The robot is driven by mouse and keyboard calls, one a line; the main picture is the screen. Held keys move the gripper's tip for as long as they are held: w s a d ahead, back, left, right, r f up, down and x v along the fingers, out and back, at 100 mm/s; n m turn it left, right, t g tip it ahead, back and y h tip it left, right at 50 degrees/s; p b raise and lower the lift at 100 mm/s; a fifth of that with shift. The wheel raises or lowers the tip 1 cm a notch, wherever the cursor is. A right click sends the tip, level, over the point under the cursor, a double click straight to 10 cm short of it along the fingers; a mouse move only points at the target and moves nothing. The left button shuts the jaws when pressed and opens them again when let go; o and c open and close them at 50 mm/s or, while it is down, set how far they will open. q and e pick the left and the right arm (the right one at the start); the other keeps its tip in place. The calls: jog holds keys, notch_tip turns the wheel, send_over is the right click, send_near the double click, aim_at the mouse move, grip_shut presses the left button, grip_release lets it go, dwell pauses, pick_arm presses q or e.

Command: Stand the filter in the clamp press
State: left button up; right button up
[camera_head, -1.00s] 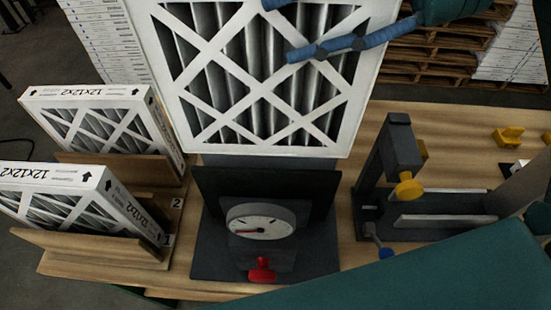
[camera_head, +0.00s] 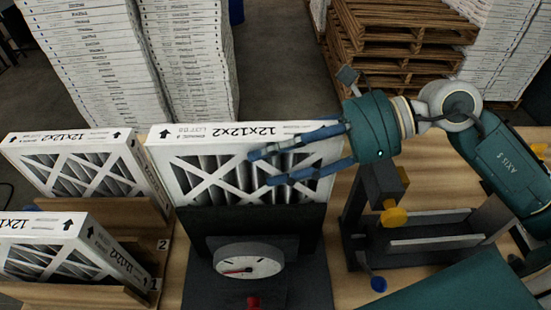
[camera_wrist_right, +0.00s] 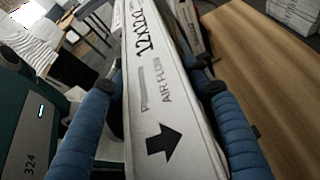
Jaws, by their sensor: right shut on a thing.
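A white-framed pleated filter (camera_head: 250,170) marked 12x12x2 stands upright behind the dark panel of the dial stand (camera_head: 207,262); its lower edge is hidden there. My right gripper (camera_head: 263,167) comes in from the right and is shut on the filter, its blue fingers near the top. In the right wrist view the filter's edge (camera_wrist_right: 160,75), with an AIR FLOW arrow, lies between both fingers. A dark frame with a yellow knob, which looks like the clamp press (camera_head: 374,190), stands right of the filter and holds no filter. My left gripper is out of view.
A red knob (camera_head: 253,302) sits before the dial. Bare wooden table (camera_head: 345,172) shows between the filter and the dark frame. Pallets (camera_head: 395,40) stand behind.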

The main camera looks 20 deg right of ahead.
jog(key=shift+f, duration=0.85)
